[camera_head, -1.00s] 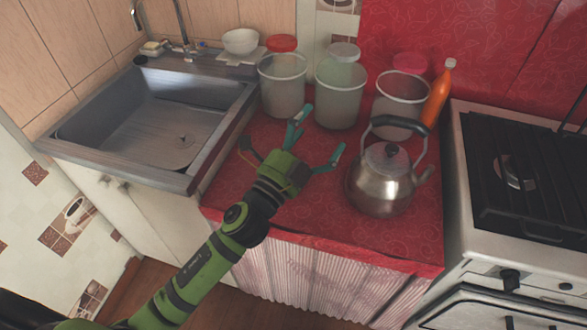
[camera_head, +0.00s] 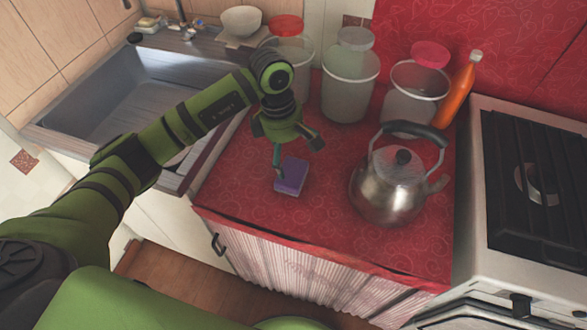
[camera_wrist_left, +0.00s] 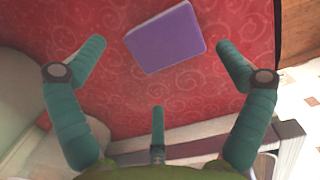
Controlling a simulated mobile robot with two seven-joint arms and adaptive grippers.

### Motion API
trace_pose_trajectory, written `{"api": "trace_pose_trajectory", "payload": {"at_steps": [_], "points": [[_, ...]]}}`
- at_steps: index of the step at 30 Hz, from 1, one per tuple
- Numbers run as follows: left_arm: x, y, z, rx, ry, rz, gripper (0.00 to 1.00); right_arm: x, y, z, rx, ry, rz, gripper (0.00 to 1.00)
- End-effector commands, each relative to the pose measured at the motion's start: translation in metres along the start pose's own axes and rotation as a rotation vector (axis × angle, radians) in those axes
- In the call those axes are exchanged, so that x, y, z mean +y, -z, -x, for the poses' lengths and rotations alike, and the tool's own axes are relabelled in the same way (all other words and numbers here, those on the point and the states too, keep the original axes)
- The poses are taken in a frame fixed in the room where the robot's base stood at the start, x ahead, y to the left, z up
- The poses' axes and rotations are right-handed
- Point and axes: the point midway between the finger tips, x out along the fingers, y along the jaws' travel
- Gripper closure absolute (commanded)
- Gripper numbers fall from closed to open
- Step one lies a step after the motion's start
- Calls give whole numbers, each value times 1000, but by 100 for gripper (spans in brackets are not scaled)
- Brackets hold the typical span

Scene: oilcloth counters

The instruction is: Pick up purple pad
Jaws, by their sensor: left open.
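The purple pad (camera_head: 291,177) lies flat on the red oilcloth counter (camera_head: 243,203), near its front and left of the kettle. My left gripper (camera_head: 281,156) is above the counter just behind the pad, pointing down, with one finger overlapping the pad's edge in the head view. In the left wrist view the pad (camera_wrist_left: 166,38) lies beyond the fingertips, roughly between the two side fingers. The left gripper (camera_wrist_left: 160,62) is open and empty there, its three teal fingers spread. Whether any finger touches the pad cannot be told. My right gripper does not show.
A steel kettle (camera_head: 389,186) stands right of the pad. Clear containers (camera_head: 350,90) with lids and an orange bottle (camera_head: 461,88) line the back. A sink (camera_head: 125,105) lies left and a stove (camera_head: 535,190) right. The counter's front centre is clear.

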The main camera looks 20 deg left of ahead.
Motion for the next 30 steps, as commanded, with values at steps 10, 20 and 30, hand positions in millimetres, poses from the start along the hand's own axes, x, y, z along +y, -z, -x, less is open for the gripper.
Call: {"api": "trace_pose_trajectory", "payload": {"at_steps": [10, 20, 30], "points": [[-4, 4, -40, 1, 9, 3, 0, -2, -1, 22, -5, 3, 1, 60], [-3, 5, -68, 0, 2, 0, 0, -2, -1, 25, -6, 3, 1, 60], [-3, 5, -68, 0, 2, 0, 40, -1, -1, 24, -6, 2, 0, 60]]}}
